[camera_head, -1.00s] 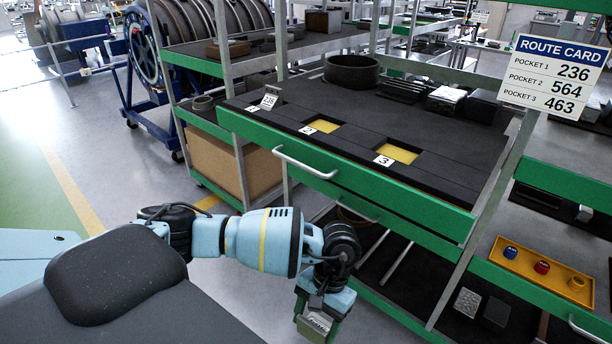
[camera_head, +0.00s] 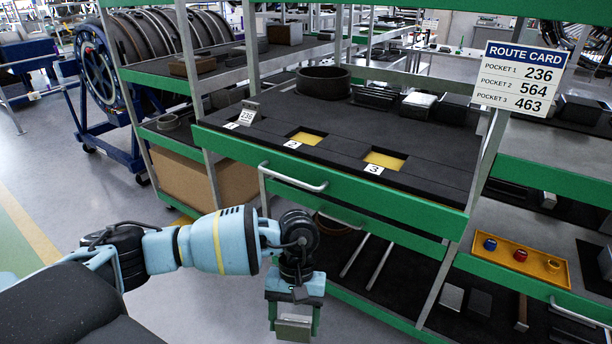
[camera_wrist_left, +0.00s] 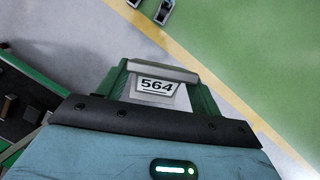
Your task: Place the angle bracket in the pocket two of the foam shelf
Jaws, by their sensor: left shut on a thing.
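My left gripper (camera_head: 294,318) hangs in front of the shelf rack, below the foam drawer. It is shut on the angle bracket (camera_head: 293,328), a grey metal piece. In the left wrist view the bracket (camera_wrist_left: 158,86) shows a label reading 564 between the green fingers (camera_wrist_left: 160,88). The black foam shelf (camera_head: 340,140) lies in a green-fronted drawer. Pocket two (camera_head: 306,138) is an empty recess with a yellow floor, behind the tag 2. Pocket three (camera_head: 384,161) is also empty and yellow. A bracket labelled 236 (camera_head: 249,113) stands at pocket one. My right gripper is not in view.
A route card (camera_head: 514,79) lists pocket 1 as 236, pocket 2 as 564 and pocket 3 as 463. The drawer handle (camera_head: 292,178) juts out at the front. A black ring (camera_head: 323,81) and several blocks sit behind the foam. A yellow tray (camera_head: 514,262) is at lower right.

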